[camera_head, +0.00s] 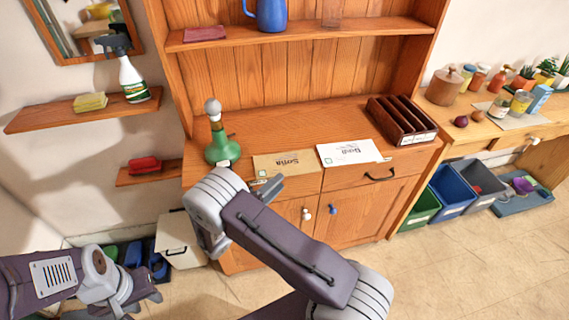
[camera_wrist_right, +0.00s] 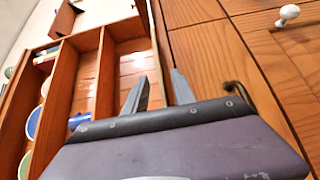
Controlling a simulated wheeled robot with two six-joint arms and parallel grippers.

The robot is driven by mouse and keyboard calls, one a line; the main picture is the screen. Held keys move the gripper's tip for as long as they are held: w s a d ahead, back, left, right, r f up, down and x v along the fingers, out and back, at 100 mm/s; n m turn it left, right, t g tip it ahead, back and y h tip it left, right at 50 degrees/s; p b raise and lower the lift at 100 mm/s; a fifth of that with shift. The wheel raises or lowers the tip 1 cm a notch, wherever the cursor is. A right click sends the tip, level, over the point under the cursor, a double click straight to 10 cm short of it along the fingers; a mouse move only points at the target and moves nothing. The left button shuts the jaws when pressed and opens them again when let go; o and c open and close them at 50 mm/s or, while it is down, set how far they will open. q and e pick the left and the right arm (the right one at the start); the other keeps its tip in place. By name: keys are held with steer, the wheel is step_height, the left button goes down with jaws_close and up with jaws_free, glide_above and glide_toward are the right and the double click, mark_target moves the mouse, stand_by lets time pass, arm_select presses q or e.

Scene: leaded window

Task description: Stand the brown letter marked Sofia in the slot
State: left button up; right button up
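The brown letter marked Sofia (camera_head: 292,162) lies flat at the front of the cabinet top, its writing upside down in the head view. A dark red-brown rack with slots (camera_head: 418,136) stands at the right end of the top. My right gripper (camera_head: 266,187) is at the letter's front edge, below its left part. In the right wrist view its two fingers (camera_wrist_right: 159,88) are apart.
A white letter (camera_head: 348,152) lies just right of the brown one, before the rack. A green bottle (camera_head: 221,145) stands to the left. A blue jug (camera_head: 268,14) is on the shelf above. The cabinet top behind the letters is clear.

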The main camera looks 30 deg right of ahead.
mark_target(289, 175)
steer(key=x, duration=0.5)
steer(key=shift+s+d+p, duration=0.1)
steer(key=shift+d+p, duration=0.2)
steer(key=shift+d, duration=0.1)
jaws_close()
